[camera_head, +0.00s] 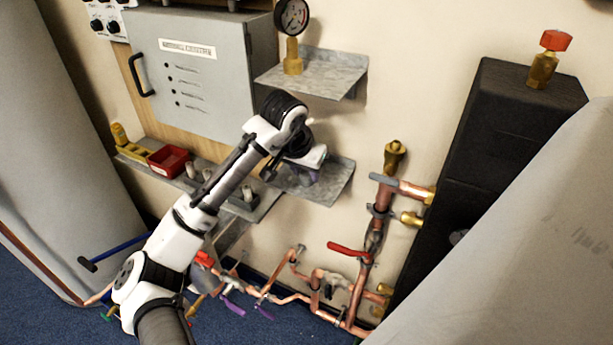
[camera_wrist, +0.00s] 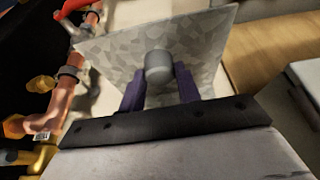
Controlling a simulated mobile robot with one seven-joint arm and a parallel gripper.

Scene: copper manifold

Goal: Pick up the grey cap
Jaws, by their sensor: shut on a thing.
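The grey cap (camera_wrist: 158,66) is a short round cylinder in the wrist view, between the tips of the two purple fingers of my gripper (camera_wrist: 160,83). My gripper is shut on it. Behind the cap is the galvanized shelf plate (camera_wrist: 115,46); I cannot tell whether the cap still touches it. In the head view my gripper (camera_head: 306,172) is over the lower small shelf (camera_head: 336,188), and the cap is hidden by the gripper.
A long ledge (camera_head: 268,205) to the left carries a red bin (camera_head: 168,161) and small fittings. Above is a shelf (camera_head: 335,75) with a pressure gauge (camera_head: 292,18). Copper pipes (camera_head: 380,212) with a red-handled valve (camera_head: 348,250) stand to the right, beside a black block (camera_head: 500,125).

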